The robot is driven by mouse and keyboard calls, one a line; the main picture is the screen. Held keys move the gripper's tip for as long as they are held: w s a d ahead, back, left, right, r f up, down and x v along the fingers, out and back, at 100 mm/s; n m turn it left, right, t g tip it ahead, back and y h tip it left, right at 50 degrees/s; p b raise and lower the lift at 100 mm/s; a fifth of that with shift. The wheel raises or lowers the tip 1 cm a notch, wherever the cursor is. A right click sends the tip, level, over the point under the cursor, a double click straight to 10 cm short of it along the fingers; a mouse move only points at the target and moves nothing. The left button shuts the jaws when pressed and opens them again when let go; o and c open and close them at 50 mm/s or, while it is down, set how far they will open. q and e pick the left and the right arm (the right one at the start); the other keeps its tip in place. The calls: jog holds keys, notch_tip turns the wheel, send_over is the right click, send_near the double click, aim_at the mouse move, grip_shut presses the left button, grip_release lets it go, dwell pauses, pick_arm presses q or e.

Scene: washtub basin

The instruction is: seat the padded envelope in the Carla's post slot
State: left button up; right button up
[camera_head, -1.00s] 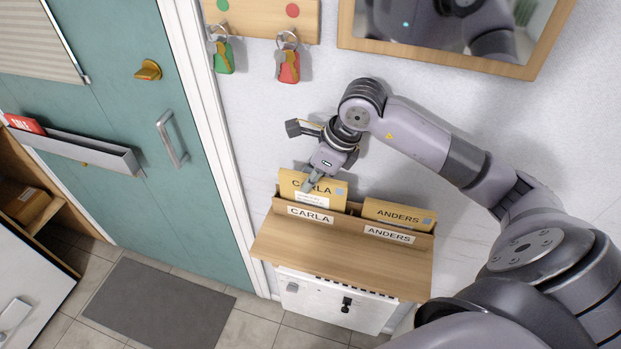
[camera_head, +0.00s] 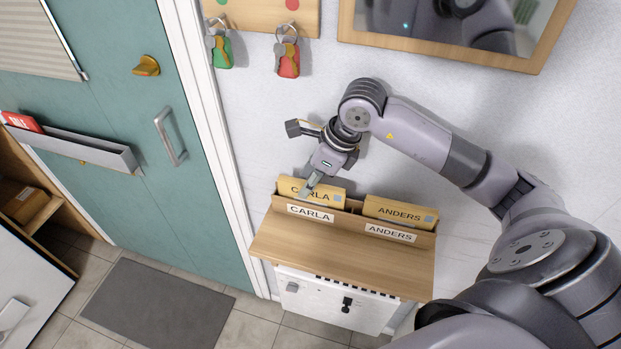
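The padded envelope (camera_head: 328,190) is yellow-brown and marked CARLA. It stands in the left slot of the wooden post rack, behind the CARLA label (camera_head: 310,213), with only its upper part showing above the slot wall. My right gripper (camera_head: 306,190) comes down from above, its fingertips at the envelope's top left part. The fingers look close together, but whether they grip the envelope is not clear. My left gripper is not in view.
A second envelope (camera_head: 400,213) marked ANDERS stands in the right slot, behind the ANDERS label (camera_head: 389,233). The wooden shelf top (camera_head: 340,258) in front is bare. Keys (camera_head: 288,58) and a mirror (camera_head: 440,50) hang above. A teal door (camera_head: 140,200) is at the left.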

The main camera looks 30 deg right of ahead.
jog(key=shift+r+p, duration=0.5)
jog(key=shift+p, duration=0.05)
jog(key=shift+r+p, duration=0.4)
jog(key=shift+p, duration=0.1)
jog(key=shift+s+d+r+b, duration=0.15)
jog(key=shift+d+r+b, duration=0.15)
jog(key=shift+r+b, duration=0.25)
jog(key=b+v, duration=0.1)
jog(key=v, duration=0.9)
jog(key=shift+r+b, duration=0.15)
jog(key=shift+b, duration=0.15)
jog(key=shift+a, duration=0.1)
